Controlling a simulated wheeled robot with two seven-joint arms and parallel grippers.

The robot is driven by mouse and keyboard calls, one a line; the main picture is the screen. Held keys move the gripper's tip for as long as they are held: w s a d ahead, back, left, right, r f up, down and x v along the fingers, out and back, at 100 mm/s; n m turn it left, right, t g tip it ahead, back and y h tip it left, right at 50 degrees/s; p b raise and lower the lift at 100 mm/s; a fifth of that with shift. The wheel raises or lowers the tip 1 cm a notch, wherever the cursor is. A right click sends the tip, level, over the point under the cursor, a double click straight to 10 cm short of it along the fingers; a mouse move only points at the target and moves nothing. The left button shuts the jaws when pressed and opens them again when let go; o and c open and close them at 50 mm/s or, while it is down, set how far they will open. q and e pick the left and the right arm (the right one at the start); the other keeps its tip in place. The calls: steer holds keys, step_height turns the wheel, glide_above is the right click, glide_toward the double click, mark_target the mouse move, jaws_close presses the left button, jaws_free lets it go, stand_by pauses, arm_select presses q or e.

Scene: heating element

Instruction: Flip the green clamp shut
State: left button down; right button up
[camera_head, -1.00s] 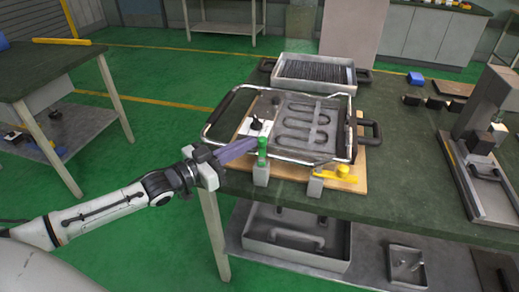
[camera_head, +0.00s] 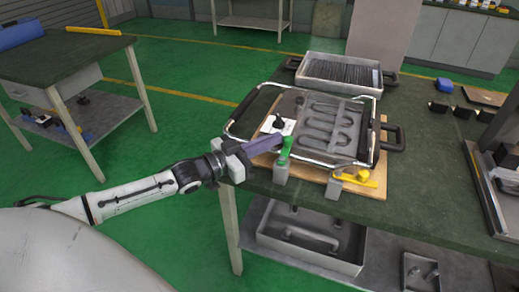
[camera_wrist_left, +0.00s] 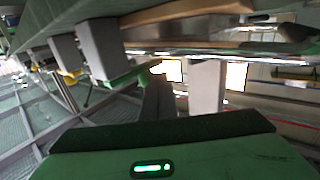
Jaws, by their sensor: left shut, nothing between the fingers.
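The green clamp (camera_head: 285,149) stands on a grey block (camera_head: 281,173) at the front left of the wooden board. Its handle is up and leans slightly to the right. My left gripper (camera_head: 279,141) is shut and empty. Its fingertips are right beside the handle's upper left side; I cannot tell whether they touch. In the left wrist view, grey blocks (camera_wrist_left: 102,50) show at the upper left with a green part (camera_wrist_left: 100,97) below, partly hidden. My right gripper is not in view.
The heating element (camera_head: 328,125) lies in a wire-framed tray on the wooden board (camera_head: 376,186). A yellow clamp (camera_head: 361,177) sits to the right of the green one. A second tray (camera_head: 340,76) stands behind.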

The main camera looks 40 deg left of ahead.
arm_select(q)
steer(key=s+a, duration=0.6)
steer(key=a, duration=0.1)
steer(key=s+a, duration=0.3)
steer(key=shift+a, duration=0.4)
stand_by(0.4)
